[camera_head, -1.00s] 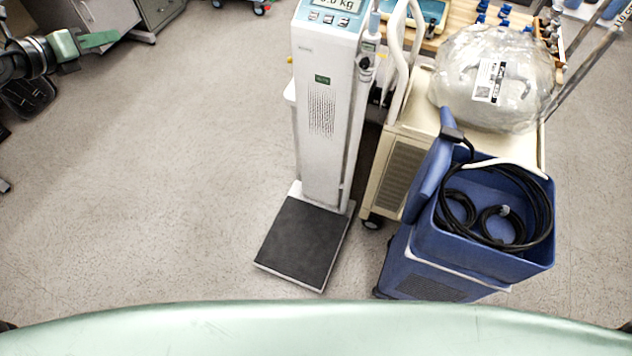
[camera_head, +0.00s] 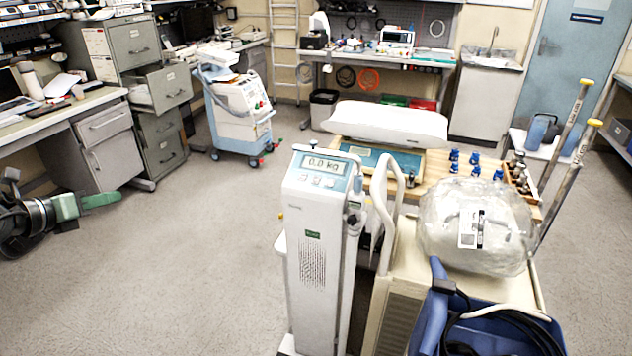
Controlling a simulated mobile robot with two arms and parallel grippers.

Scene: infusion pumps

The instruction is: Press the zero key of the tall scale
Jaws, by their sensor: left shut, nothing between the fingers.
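The tall scale (camera_head: 317,265) stands upright in the middle of the view, a white column with a light blue head panel. Its display (camera_head: 325,164) reads 0.0 kg. A short row of small keys (camera_head: 316,182) lies below the display; their labels are too small to read, so I cannot tell which is the zero key. My left gripper (camera_head: 101,200), green, is at the left edge, shut and empty, well apart from the scale and to its left. My right gripper is not in view.
A cream cart (camera_head: 407,290) with a plastic-wrapped bundle (camera_head: 476,227) stands close to the scale's right, with a blue bin (camera_head: 432,318) in front. A wooden table (camera_head: 440,177) is behind. Open floor (camera_head: 200,260) lies between my left gripper and the scale.

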